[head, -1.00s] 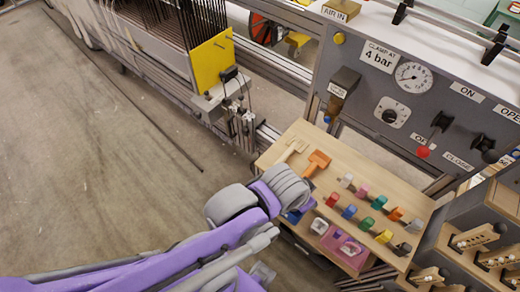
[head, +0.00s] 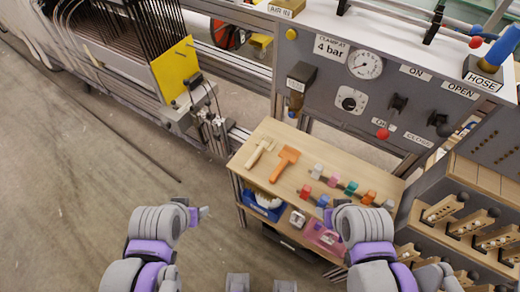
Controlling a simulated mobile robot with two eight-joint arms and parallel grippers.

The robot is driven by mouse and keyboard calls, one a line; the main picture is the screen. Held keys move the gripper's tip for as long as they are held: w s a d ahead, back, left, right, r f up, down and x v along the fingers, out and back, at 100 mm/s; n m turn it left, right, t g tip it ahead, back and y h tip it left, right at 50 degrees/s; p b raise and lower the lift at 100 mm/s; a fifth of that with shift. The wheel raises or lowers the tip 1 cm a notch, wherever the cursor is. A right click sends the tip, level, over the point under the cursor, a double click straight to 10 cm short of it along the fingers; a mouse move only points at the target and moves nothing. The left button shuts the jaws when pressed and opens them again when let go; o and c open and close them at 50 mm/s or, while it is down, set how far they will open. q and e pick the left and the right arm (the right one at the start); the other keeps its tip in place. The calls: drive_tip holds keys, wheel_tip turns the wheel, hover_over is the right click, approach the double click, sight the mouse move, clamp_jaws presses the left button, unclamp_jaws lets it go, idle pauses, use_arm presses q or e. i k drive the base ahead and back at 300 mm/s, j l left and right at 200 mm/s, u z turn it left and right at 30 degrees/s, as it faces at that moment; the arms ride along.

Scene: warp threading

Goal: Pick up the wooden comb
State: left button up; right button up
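Two T-shaped hand tools lie side by side on the left part of a light wooden table top (head: 238,165). One is a pale wood tool (head: 260,151), the other an orange-brown tool (head: 284,163); I cannot tell for sure which is the wooden comb. My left gripper (head: 203,213) is left of the table, apart from both tools, with only a small finger part showing. My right gripper (head: 328,217) is near the table's front edge, in front of some coloured pieces, its fingers mostly hidden by the wrist. Neither tool is held.
Several coloured pieces (head: 318,172) stand in rows on the table's right part. Below are a blue bin (head: 263,208) and a pink bin (head: 325,238). A grey control panel (head: 325,75) rises behind. A rack with wooden pieces (head: 445,208) stands right.

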sight(262, 144)
drive_tip(key=i+j+z, duration=0.15)
drive_tip(key=z, duration=0.35)
drive_tip(key=j+z, duration=0.25)
drive_tip(key=z, duration=0.25)
drive_tip(key=i+j+z, duration=0.1)
drive_tip(key=j+z, duration=0.2)
drive_tip(key=z, duration=0.2)
